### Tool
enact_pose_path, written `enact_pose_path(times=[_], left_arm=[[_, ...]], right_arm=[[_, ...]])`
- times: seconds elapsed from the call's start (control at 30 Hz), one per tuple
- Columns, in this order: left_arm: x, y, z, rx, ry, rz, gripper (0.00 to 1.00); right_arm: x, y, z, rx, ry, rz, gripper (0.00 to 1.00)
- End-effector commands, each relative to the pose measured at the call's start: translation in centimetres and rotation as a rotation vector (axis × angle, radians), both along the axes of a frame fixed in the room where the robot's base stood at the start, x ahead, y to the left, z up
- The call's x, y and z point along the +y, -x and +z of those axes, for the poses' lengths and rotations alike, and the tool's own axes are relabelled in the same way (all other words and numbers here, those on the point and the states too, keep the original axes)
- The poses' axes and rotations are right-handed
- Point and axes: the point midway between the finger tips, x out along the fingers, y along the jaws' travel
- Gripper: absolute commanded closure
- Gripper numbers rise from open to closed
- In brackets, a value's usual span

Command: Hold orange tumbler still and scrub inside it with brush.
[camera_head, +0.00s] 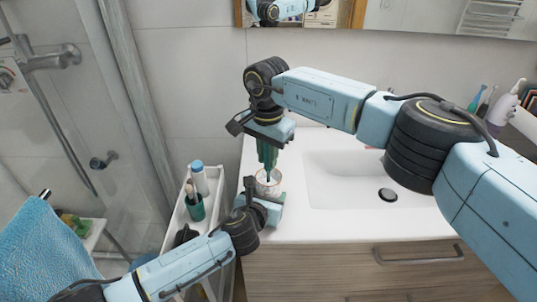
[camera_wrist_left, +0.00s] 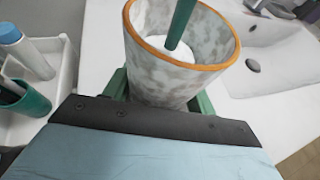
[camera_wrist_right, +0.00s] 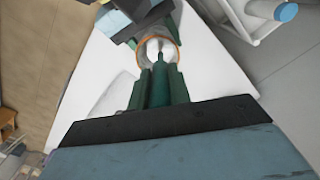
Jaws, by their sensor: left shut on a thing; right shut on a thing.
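The tumbler (camera_wrist_left: 185,82) is a speckled grey-white cup with an orange rim, upright on the white washbasin top. It also shows in the head view (camera_head: 269,187). My left gripper (camera_wrist_left: 160,100) is shut on its sides from the front. The brush has a green handle (camera_wrist_left: 181,22) that runs down into the tumbler; its white head (camera_wrist_left: 178,52) is inside, low in the cup. My right gripper (camera_wrist_right: 160,85) is above the tumbler, pointing down, shut on the brush handle. The rim shows around the brush in the right wrist view (camera_wrist_right: 177,54). Whether the head touches the bottom is unclear.
A white basin (camera_head: 340,180) with a dark drain lies right of the tumbler. A white cart (camera_head: 181,222) at left holds a green cup (camera_head: 194,208) and a blue-capped bottle (camera_head: 199,178). A blue towel (camera_head: 45,250) hangs at far left. A pump bottle (camera_head: 503,107) stands at the right.

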Motion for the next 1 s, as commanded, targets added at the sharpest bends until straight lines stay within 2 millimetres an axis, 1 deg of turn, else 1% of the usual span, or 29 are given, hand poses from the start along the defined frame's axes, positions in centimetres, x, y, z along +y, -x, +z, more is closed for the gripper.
enact_pose_path(times=[0.13,0.3,0.73,0.87,1.0], left_arm=[[0.0,0.0,0.0,-0.001,0.000,0.000,0.67],[0.0,0.0,0.0,-0.001,0.000,0.000,0.67],[0.0,0.0,0.1,-0.001,0.000,0.000,0.67],[0.0,0.0,0.1,-0.002,0.001,-0.001,0.67],[0.0,0.0,0.1,-0.002,0.001,-0.001,0.67]], right_arm=[[0.1,0.8,-0.2,0.001,0.000,0.002,1.00],[0.2,1.1,-0.2,0.001,0.000,-0.001,1.00],[-0.9,0.0,-0.5,0.001,0.003,-0.001,1.00],[-0.7,0.1,-0.5,0.002,0.004,0.000,1.00],[0.0,0.3,-0.5,0.002,0.002,0.000,1.00]])
